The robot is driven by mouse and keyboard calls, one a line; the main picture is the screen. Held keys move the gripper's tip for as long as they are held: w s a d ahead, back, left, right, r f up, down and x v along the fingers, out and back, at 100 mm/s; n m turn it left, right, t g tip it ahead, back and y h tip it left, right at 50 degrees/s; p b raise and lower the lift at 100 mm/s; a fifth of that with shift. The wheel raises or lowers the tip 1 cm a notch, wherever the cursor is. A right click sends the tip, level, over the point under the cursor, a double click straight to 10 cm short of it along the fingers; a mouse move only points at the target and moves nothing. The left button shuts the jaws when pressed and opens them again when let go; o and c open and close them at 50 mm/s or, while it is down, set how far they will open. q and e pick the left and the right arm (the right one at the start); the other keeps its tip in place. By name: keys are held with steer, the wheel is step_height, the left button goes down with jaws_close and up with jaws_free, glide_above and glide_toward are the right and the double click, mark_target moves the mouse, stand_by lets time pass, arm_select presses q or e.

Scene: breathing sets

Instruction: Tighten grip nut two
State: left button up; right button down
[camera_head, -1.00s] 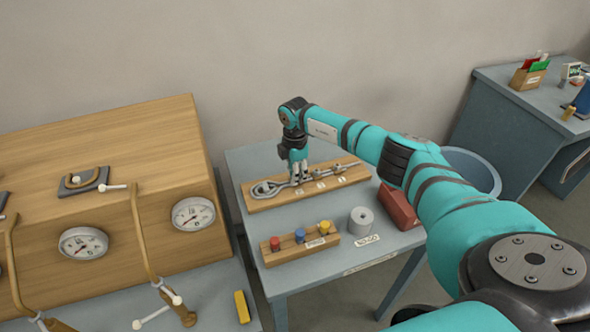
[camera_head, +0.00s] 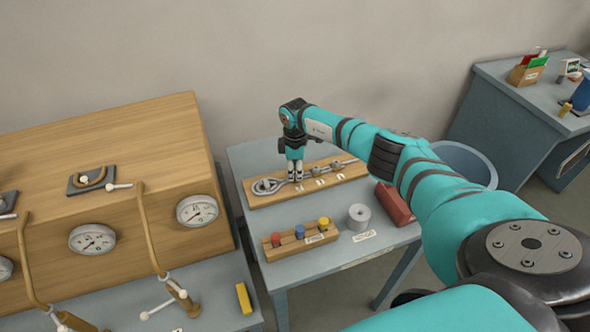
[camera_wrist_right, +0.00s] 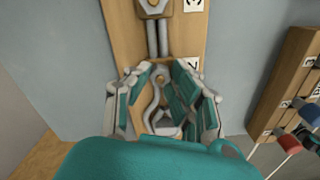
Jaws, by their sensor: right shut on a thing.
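A wooden board (camera_head: 350,174) on the blue-grey table carries a row of grey metal fittings beside small white number labels, with a ring (camera_head: 266,186) at its left end. My right gripper (camera_head: 296,179) points straight down over the row, between the ring and a nut (camera_head: 318,168) to its right. In the right wrist view its fingers (camera_wrist_right: 160,98) are shut on a grey metal part (camera_wrist_right: 158,88) of the row, beside a partly covered label. The fingers hide much of that part, so I cannot tell which nut it is. My left gripper is out of view.
In front of the board stand a wooden block with coloured knobs (camera_head: 300,241), a grey cylinder (camera_head: 359,216) and a red box (camera_head: 396,205). A wooden console with gauges (camera_head: 92,239) is at left. A blue bucket (camera_head: 463,163) is behind my right arm.

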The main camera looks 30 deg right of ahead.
mark_target(295, 173)
steer(key=shift+r, duration=0.1)
steer(key=c, duration=1.2)
jaws_free()
step_height(295, 173, up, 12)
